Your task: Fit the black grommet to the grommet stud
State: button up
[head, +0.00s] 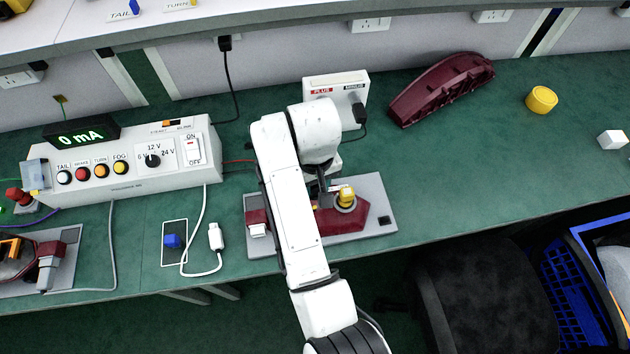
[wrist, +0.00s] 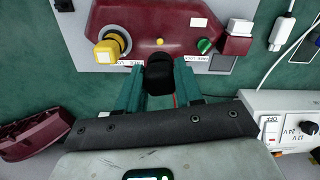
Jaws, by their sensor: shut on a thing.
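My gripper (wrist: 160,88) has teal fingers shut on the black grommet (wrist: 160,72), a rounded black piece at their tips. The grommet is held in front of the near edge of the dark red lamp housing (wrist: 172,22); whether it touches cannot be told. In the head view my gripper (head: 326,190) is over the housing (head: 378,212), largely hidden by my arm. A yellow cap (wrist: 108,50) sits in a grey ring on the housing. A green piece (wrist: 204,46) stands by a printed label (wrist: 197,58). The grommet stud cannot be made out for sure.
The housing lies on a grey board (head: 345,241) near the bench's front edge. A control box (head: 130,170) stands left, with a cable and white plug (head: 215,236). A dark red lens (head: 440,88) and yellow cup (head: 541,99) lie at the back right. Bench right of the board is clear.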

jog(key=shift+r+p, duration=0.15)
jog(key=shift+p, duration=0.25)
jog(key=shift+s+f+b, duration=0.1)
jog(key=shift+f+b, duration=1.4)
jog(key=shift+f, duration=1.45)
jog(key=shift+p, duration=0.75)
jog(key=shift+f, duration=0.2)
jog(key=shift+f+b, duration=0.65)
jog(key=shift+f, duration=0.65)
